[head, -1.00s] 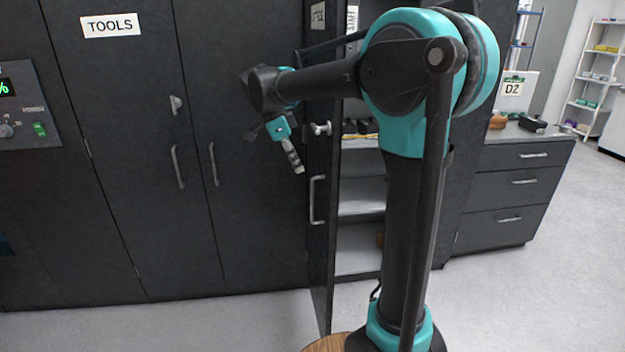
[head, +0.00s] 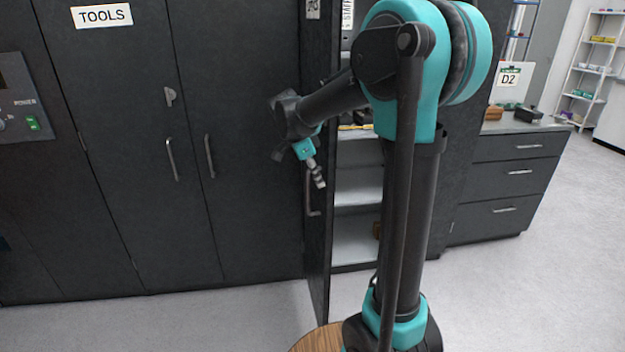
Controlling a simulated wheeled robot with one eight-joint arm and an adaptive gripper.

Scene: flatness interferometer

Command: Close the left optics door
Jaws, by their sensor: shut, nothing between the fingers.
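The open cabinet door (head: 317,255), likely the left optics door, is dark and swung out toward me, seen nearly edge-on. Its silver bar handle (head: 313,212) shows low on the face, partly covered by my gripper. My gripper (head: 319,182), at the end of the teal and black arm, is shut and empty. It overlaps the door face in the picture, and I cannot tell whether it touches the door. Light shelves (head: 358,187) show in the open cabinet to the right of the door, partly hidden by my arm.
Closed dark cabinet doors with a TOOLS label (head: 102,15) and bar handles stand to the left. A control panel (head: 22,100) is at the far left. A drawer unit (head: 505,180) stands to the right. The grey floor (head: 500,300) is clear at front right.

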